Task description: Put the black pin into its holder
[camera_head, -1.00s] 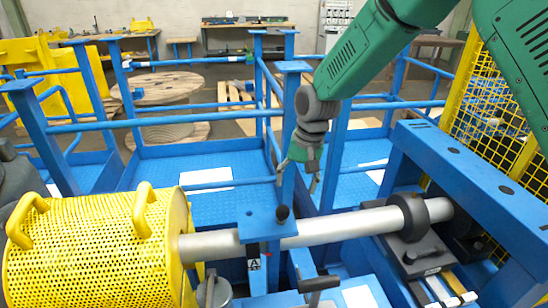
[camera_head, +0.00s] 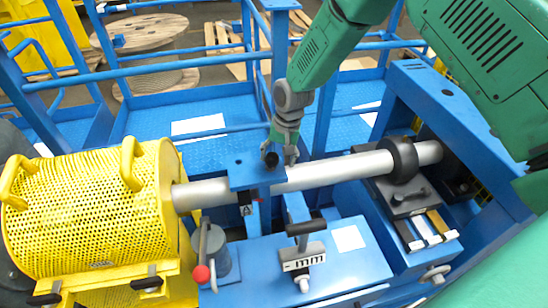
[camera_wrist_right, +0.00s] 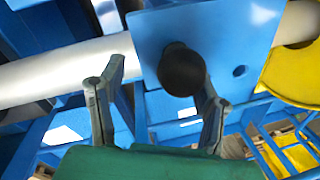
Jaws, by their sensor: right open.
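The black pin shows as a round black knob (camera_head: 270,159) at the far right part of a blue plate (camera_head: 243,178). In the right wrist view the knob (camera_wrist_right: 182,70) is large and hides whatever shaft is behind it. A small round hole shows in the plate (camera_wrist_right: 220,35) beside the knob; I cannot tell whether it is the holder. My right gripper (camera_head: 280,155) is open at the knob, pointing down. In the wrist view its fingers (camera_wrist_right: 158,95) are apart, the knob nearer the right finger. I cannot tell whether they touch. My left gripper is out of view.
A silver shaft (camera_head: 330,173) runs under the plate from the yellow perforated guard (camera_head: 90,210) to a black ring (camera_head: 403,158). A black-handled lever (camera_head: 306,228) and a red-knobbed lever (camera_head: 201,273) stand in front. Blue rails stand behind.

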